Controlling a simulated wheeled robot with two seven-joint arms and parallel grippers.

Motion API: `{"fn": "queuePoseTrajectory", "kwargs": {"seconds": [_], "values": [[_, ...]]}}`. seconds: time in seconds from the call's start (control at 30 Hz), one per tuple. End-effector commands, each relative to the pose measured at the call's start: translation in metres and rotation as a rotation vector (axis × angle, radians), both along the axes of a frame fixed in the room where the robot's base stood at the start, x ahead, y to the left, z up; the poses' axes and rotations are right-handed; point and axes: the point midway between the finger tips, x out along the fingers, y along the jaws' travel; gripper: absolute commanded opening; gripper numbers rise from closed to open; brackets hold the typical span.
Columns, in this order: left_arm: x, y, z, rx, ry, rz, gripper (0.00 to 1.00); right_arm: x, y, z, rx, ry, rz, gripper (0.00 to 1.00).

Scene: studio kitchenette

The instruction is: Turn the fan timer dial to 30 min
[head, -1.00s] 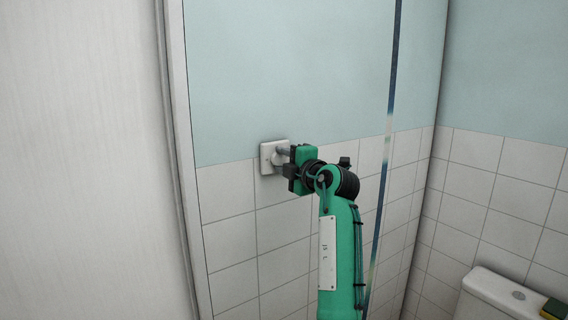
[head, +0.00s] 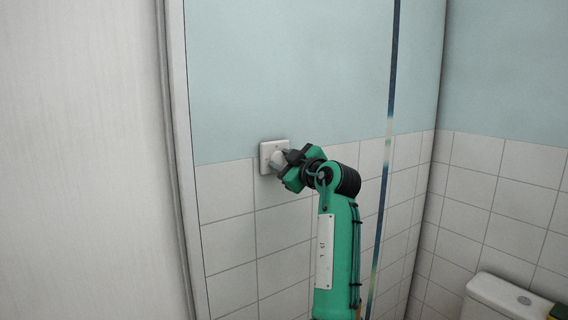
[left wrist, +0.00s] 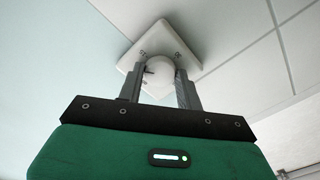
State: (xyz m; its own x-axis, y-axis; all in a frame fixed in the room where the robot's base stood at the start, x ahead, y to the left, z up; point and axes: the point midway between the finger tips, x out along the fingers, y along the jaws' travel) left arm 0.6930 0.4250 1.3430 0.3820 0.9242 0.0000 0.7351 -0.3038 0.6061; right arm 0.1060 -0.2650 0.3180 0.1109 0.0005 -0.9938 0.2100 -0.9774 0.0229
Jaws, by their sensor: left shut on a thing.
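The fan timer dial is a white round knob on a square white wall plate (head: 268,150), at the top of the tiled part of the wall. My left gripper (head: 282,160) reaches it from the right in the head view and is shut on the dial. In the left wrist view the two grey fingers stand on either side of the white dial (left wrist: 158,72). The plate (left wrist: 158,45) looks turned like a diamond there. A small dark mark shows on the dial's left side; I cannot read the setting. My right gripper is not in view.
A pale door or panel (head: 85,160) with a frame edge fills the left. White tiles (head: 229,218) lie below the plate, blue wall (head: 290,70) above. A toilet cistern (head: 505,300) stands at the lower right. The air around the plate is clear.

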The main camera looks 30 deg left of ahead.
Motion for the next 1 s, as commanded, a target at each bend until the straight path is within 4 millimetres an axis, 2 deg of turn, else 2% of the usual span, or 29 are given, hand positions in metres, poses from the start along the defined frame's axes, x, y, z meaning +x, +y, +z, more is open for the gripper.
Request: {"fn": "queuePoseTrajectory", "kwargs": {"seconds": [0.37,0.73,1.0], "values": [[0.0,0.001,0.001,0.137,0.331,0.001,0.13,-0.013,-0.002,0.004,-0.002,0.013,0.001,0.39],[0.0,0.0,0.003,0.272,0.656,0.0,0.13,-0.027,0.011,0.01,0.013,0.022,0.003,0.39],[0.0,0.0,0.003,0.37,0.892,0.0,0.13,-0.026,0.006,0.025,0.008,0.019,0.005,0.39]]}}
